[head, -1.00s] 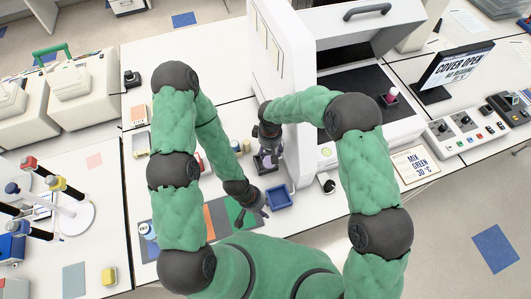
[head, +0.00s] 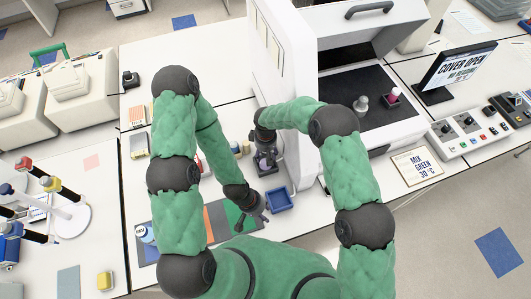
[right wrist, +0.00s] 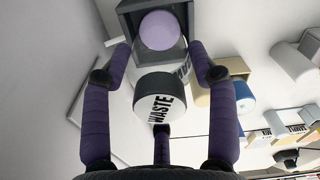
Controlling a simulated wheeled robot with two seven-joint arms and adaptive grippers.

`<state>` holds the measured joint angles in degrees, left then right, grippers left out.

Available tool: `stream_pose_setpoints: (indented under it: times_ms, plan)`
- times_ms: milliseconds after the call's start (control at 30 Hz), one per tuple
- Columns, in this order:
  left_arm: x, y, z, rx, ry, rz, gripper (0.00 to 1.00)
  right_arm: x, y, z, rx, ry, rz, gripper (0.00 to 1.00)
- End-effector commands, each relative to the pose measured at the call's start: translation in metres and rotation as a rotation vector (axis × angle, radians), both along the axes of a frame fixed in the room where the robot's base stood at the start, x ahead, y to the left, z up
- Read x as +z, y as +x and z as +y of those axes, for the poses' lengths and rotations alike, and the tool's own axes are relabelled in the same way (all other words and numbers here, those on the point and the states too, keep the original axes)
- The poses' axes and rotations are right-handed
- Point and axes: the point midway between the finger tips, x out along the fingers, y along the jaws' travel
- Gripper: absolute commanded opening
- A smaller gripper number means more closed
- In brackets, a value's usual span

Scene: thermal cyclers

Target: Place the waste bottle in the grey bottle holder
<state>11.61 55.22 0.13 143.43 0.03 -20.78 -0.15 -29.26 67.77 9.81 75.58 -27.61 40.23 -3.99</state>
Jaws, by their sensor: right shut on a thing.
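The waste bottle (right wrist: 160,103), a white cylinder with a dark band and "WASTE" lettering, sits between the purple fingers of my right gripper (right wrist: 158,55), which is shut on it. A grey square holder (right wrist: 127,17) with a round lavender thing (right wrist: 160,30) in it lies just beyond the bottle in the right wrist view. The gap between bottle and holder is hard to judge. In the head view my right gripper (head: 265,150) is beside the tall white machine, its fingers partly hidden. My left gripper (head: 254,204) looks open and empty above the coloured mat.
A blue tray (head: 279,199) stands just right of my left gripper. The white machine (head: 285,75) closely bounds my right gripper. A pink-topped item (head: 393,94) and a grey knob-like item (head: 361,103) are on its dark deck. A rack with pipettes (head: 70,215) stands far left.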

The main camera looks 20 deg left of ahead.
Motion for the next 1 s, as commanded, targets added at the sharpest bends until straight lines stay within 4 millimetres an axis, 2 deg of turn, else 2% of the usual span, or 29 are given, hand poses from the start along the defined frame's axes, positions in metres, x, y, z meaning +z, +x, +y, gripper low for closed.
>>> stream_pose_setpoints:
  times_ms: [167, 200, 233, 267, 733, 867, 1000]
  plan:
    - [-0.006, 0.000, 0.000, 0.000, 0.000, 0.000, 0.40, -0.004, 0.000, 0.000, 0.000, 0.000, 0.000, 0.24]
    - [-0.004, 0.000, 0.000, 0.000, 0.000, 0.000, 0.40, -0.004, 0.000, 0.000, 0.000, -0.001, 0.001, 0.70]
    - [-0.004, 0.000, 0.000, 0.000, 0.000, 0.000, 0.40, -0.003, 0.000, 0.000, 0.000, -0.001, 0.001, 0.79]
    - [-0.004, 0.000, 0.000, 0.000, 0.000, 0.000, 0.40, -0.003, 0.000, 0.000, 0.000, -0.001, 0.001, 0.83]
    - [0.002, 0.000, 0.000, 0.000, 0.000, 0.000, 0.40, 0.002, 0.000, 0.000, 0.000, -0.001, 0.001, 0.83]
    - [0.008, 0.000, 0.000, 0.000, 0.000, 0.000, 0.40, 0.023, 0.001, 0.000, 0.001, 0.001, -0.003, 0.83]
    - [0.018, 0.000, 0.000, 0.000, 0.000, 0.000, 0.40, 0.053, 0.001, 0.000, -0.001, 0.001, -0.002, 0.83]
